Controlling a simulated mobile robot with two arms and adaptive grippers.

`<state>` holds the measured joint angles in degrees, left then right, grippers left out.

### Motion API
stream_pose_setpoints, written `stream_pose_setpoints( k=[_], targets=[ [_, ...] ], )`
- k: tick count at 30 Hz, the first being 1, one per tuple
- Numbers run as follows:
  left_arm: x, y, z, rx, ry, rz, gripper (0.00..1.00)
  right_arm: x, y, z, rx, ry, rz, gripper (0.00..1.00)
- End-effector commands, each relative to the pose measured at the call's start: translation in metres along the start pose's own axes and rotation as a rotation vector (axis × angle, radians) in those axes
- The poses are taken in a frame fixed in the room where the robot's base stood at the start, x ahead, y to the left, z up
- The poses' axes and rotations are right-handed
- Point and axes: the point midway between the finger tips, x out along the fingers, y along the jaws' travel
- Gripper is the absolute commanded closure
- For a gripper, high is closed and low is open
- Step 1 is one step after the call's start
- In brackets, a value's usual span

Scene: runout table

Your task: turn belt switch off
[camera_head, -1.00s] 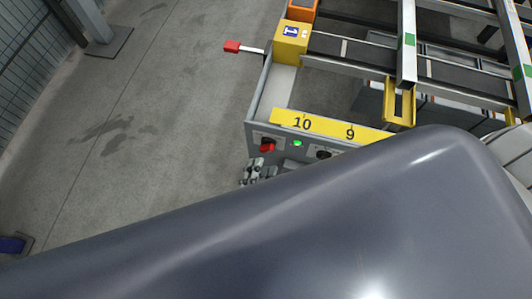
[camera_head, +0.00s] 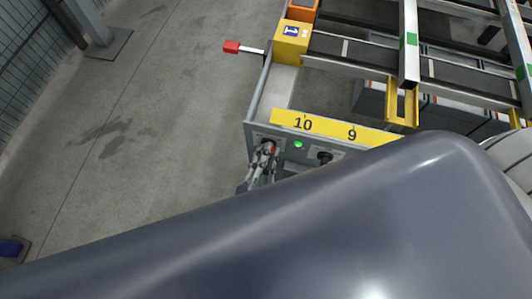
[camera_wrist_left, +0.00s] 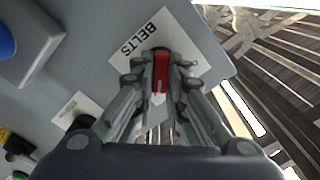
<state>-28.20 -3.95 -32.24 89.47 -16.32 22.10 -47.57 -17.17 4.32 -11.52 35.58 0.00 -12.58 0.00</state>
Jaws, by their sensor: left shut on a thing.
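The red belt switch (camera_wrist_left: 161,68) sits on a white label reading "BELTS" (camera_wrist_left: 138,40) on the grey panel in the left wrist view. My left gripper (camera_wrist_left: 160,90) has its two fingers on either side of the red handle and is shut on it. In the head view the left gripper (camera_head: 263,158) is at the left end of the panel and covers most of the switch; only a bit of red (camera_head: 272,148) shows. A green light (camera_head: 298,145) glows to its right. My right gripper is not in view.
A black knob (camera_head: 325,157) is right of the green light. A yellow strip marked 10 and 9 (camera_head: 328,127) runs above the panel. A red-tipped lever (camera_head: 231,47) sticks out left. Open floor (camera_head: 130,140) lies to the left. My dark arm hides the lower picture.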

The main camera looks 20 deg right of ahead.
Motion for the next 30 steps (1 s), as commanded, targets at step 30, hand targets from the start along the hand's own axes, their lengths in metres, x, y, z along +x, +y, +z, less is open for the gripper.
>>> stream_pose_setpoints(
  k=[30],
  targets=[
    [-0.001,-0.002,0.001,-0.621,-0.002,0.003,1.0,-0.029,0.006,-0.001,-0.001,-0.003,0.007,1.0]
  ],
)
